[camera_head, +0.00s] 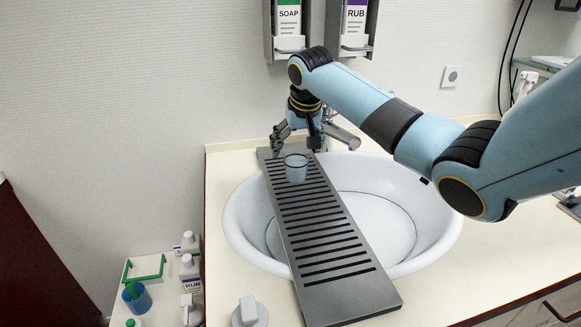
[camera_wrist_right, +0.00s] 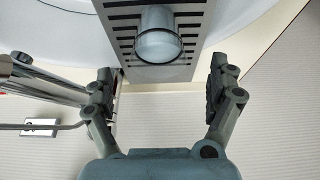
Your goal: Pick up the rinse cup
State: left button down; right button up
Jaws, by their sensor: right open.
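The rinse cup (camera_head: 296,168) is a small translucent bluish cup standing on the far end of a grey slotted rack (camera_head: 335,262) laid across the round white basin. In the right wrist view the cup (camera_wrist_right: 159,40) shows on the rack (camera_wrist_right: 188,28), ahead of the fingers and between their lines. My right gripper (camera_head: 296,140) is just behind the cup, near the tap. In the wrist view the right gripper (camera_wrist_right: 163,88) is open with nothing between its fingers. The fingers are apart from the cup. My left gripper does not show.
The white basin (camera_head: 440,240) sits in a cream counter (camera_head: 233,287). A metal tap (camera_head: 343,136) stands close beside my right gripper. Soap (camera_head: 288,18) and rub (camera_head: 355,18) dispensers hang on the wall above. Bottles (camera_head: 190,266) and a blue cup (camera_head: 137,297) stand on a lower surface at left.

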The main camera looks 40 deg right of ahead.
aim_at(296, 163)
jog(key=shift+x, duration=0.9)
jog(key=x, duration=0.4)
jog(key=shift+s+a+f, duration=0.1)
jog(key=shift+s+f, duration=0.25)
jog(key=shift+w+f, duration=0.2)
jog(key=shift+f, duration=0.3)
jog(key=c, duration=0.4)
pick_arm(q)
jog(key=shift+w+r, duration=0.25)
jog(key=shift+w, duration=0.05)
pick_arm(e)
jog(key=c, duration=0.9)
jog(key=shift+r, duration=0.1)
jog(key=shift+c, duration=0.2)
